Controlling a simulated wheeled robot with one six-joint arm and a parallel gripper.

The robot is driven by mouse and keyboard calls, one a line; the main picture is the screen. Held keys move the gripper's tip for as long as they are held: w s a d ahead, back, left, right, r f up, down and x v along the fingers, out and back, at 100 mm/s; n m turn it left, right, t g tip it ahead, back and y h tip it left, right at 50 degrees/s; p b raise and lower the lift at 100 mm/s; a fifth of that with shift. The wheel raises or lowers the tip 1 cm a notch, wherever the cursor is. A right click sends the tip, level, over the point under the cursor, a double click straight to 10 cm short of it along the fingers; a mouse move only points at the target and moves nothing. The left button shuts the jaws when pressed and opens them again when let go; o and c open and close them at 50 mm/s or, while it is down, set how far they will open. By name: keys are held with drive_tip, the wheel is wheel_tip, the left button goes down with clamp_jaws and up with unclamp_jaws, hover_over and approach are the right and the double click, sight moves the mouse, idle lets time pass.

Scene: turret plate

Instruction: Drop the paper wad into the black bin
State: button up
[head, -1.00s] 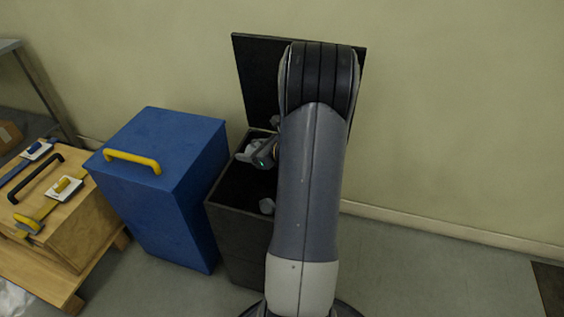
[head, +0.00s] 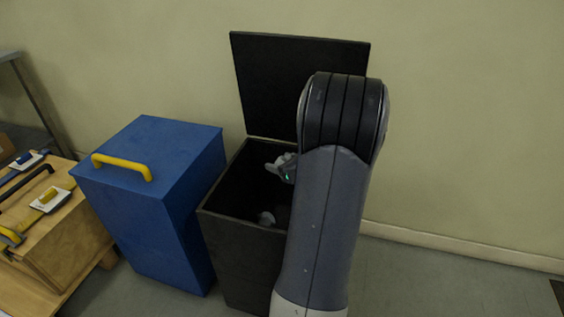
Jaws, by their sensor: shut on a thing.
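The black bin (head: 240,228) stands against the wall with its lid (head: 295,85) raised and leaning back. My gripper (head: 280,168) is over the bin's opening, near the rear right, partly behind my own arm. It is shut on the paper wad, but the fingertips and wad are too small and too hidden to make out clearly. A small grey lump (head: 267,217) shows lower down in the dark opening; I cannot tell what it is. My arm covers the right side of the bin.
A blue box (head: 165,215) with a yellow handle (head: 122,165) stands close to the left of the bin. A wooden box (head: 60,235) with tools on top is at far left. The floor right of my arm is clear up to the wall.

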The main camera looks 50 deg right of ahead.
wheel_tip(320, 180, down, 4)
drive_tip(key=shift+r+b, duration=0.25)
drive_tip(key=shift+b, duration=0.8)
drive_tip(key=o, duration=1)
drive_tip(key=shift+r, duration=0.1)
drive_tip(key=p+v, duration=0.3)
drive_tip(key=v, duration=0.7)
drive_tip(key=shift+s, duration=0.4)
